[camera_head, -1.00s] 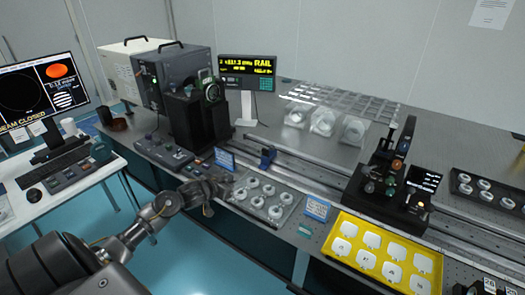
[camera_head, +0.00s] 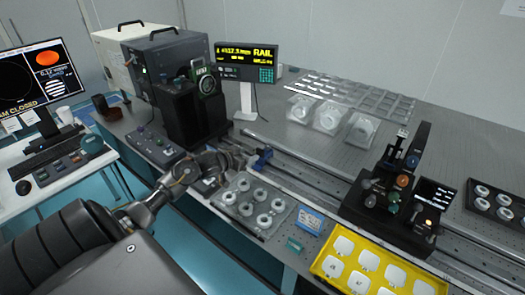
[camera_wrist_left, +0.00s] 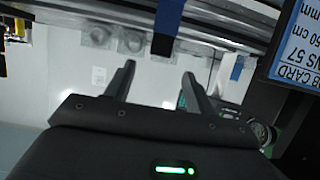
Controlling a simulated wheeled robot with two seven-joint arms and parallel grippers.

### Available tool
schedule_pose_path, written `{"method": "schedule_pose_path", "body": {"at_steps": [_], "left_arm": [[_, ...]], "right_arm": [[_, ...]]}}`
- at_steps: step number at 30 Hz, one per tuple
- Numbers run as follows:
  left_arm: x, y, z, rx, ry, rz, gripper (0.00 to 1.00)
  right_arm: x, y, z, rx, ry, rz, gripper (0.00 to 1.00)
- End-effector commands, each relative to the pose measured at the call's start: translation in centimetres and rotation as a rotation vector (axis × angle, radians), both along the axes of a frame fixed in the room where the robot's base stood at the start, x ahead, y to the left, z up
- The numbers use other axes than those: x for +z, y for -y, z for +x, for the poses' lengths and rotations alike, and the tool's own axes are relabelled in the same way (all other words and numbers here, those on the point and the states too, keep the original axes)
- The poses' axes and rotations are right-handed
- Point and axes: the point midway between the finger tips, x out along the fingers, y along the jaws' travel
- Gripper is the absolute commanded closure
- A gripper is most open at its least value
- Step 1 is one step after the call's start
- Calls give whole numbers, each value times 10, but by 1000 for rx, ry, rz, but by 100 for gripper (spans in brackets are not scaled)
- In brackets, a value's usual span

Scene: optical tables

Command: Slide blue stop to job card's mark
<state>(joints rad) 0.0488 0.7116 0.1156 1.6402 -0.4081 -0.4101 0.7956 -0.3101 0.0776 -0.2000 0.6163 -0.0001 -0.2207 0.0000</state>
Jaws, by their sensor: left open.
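The blue stop (camera_head: 262,158) sits on the long rail (camera_head: 310,180), to the right of the dark instrument housing. In the left wrist view a blue upright piece (camera_wrist_left: 167,20), which looks like the stop, lies beyond the gap between my fingertips. My left gripper (camera_head: 232,158) is just left of the stop, open and apart from it. Its two fingers also show spread and empty in the left wrist view (camera_wrist_left: 158,78). The job card (camera_wrist_left: 296,45) shows upside down at the right of the wrist view, partly cut off. My right gripper is not in view.
A clear tray of round rings (camera_head: 254,205) stands in front of the rail. A yellow tray (camera_head: 318,268) holds white squares at the lower right. A dark optical assembly (camera_head: 395,190) stands on the rail farther right. A lit RAIL readout (camera_head: 246,60) stands behind.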

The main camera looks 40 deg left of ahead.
Motion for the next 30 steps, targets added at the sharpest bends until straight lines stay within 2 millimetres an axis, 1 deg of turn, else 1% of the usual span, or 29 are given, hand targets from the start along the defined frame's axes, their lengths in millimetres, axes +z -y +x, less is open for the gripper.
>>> {"method": "schedule_pose_path", "body": {"at_steps": [2, 5, 9, 12, 15, 21, 28, 29, 30], "left_arm": [[-4, -1, 13, 2, 1, -1, 45], [-11, -1, 32, 3, 1, -3, 45], [-21, 0, 57, 0, 1, -2, 45], [-28, 0, 70, -1, 0, -1, 45], [-31, 0, 79, -2, 1, -1, 45], [-35, 0, 88, -4, 1, 1, 45], [-35, 1, 88, -5, 1, 1, 45], [-35, 1, 88, -5, 1, 1, 47], [-35, 1, 88, -5, 1, 1, 52]], "right_arm": [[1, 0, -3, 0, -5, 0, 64], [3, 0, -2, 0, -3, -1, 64], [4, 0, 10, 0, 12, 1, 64], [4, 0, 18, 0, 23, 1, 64], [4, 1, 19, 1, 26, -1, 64], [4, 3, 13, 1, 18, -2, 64], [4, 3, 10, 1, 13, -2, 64], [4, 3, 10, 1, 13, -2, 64], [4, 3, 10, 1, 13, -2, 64]]}}
